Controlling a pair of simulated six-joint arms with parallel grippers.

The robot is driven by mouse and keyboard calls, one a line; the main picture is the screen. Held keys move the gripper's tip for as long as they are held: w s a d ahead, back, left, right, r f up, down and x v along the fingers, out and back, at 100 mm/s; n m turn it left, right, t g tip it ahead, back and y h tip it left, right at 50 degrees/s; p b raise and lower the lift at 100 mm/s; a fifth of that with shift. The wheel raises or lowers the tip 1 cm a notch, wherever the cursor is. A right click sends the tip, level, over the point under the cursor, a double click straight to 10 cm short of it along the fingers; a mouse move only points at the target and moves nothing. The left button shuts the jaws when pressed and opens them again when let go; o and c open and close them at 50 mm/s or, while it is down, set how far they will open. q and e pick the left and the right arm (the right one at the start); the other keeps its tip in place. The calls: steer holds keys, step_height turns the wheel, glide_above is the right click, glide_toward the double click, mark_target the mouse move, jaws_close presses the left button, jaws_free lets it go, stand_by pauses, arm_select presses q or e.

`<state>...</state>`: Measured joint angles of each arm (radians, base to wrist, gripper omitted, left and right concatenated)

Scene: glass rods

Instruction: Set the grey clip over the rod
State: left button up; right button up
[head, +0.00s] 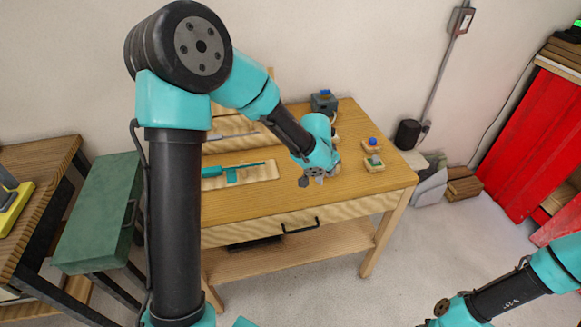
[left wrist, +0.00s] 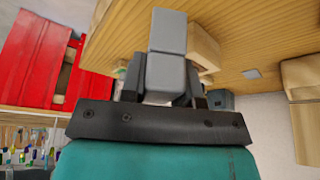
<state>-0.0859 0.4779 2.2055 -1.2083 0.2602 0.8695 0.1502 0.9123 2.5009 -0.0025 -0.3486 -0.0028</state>
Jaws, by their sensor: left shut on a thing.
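The grey clip (left wrist: 168,32) shows in the left wrist view as pale grey blocks between the dark fingers. My left gripper (head: 312,180) is shut on it above the right part of the wooden table in the head view. The clip's far side and its underside are hidden. A thin teal rod-like piece (head: 250,165) lies on a pale board left of the gripper; I cannot tell whether it is the rod. My right arm enters at the lower right of the head view, and its gripper is out of frame.
Two small wooden blocks, one with a blue top (head: 372,143) and one with a greenish top (head: 374,163), sit right of the gripper. A dark grey box (head: 323,103) stands at the table's back. The table's front right (head: 375,187) is bare.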

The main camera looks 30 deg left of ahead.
arm_select(q)
steer(key=shift+w+a, duration=0.1)
steer(key=shift+a, duration=0.05)
steer(key=shift+w+a+r+m+g+h, duration=0.8)
steer(key=shift+a+m+h, duration=0.4)
steer(key=shift+a+m, duration=3.2)
steer(key=s+a+m+g, duration=0.2)
steer(key=s+a+m, duration=0.1)
steer(key=a, duration=0.4)
steer(key=s+a+m+g, duration=0.2)
steer(key=s+a+m, duration=0.2)
steer(key=a+m, duration=0.2)
steer(key=s+a+m+g, duration=0.1)
steer(key=s+a+m, duration=0.2)
steer(key=a+m, duration=0.2)
steer(key=shift+s+a+r+g+y, duration=0.1)
steer(key=shift+a+r+g+y, duration=0.1)
steer(key=shift+a, duration=0.55)
steer(key=shift+s+a+r+g+y, duration=0.1)
steer(key=shift+a+r+g, duration=0.1)
steer(key=shift+a, duration=0.55)
steer(key=shift+s+a+r+m, duration=0.1)
steer(key=shift+s+a+m, duration=0.35)
steer(key=shift+m, duration=0.35)
steer(key=shift+w+f, duration=0.1)
steer(key=shift+f, duration=2.85)
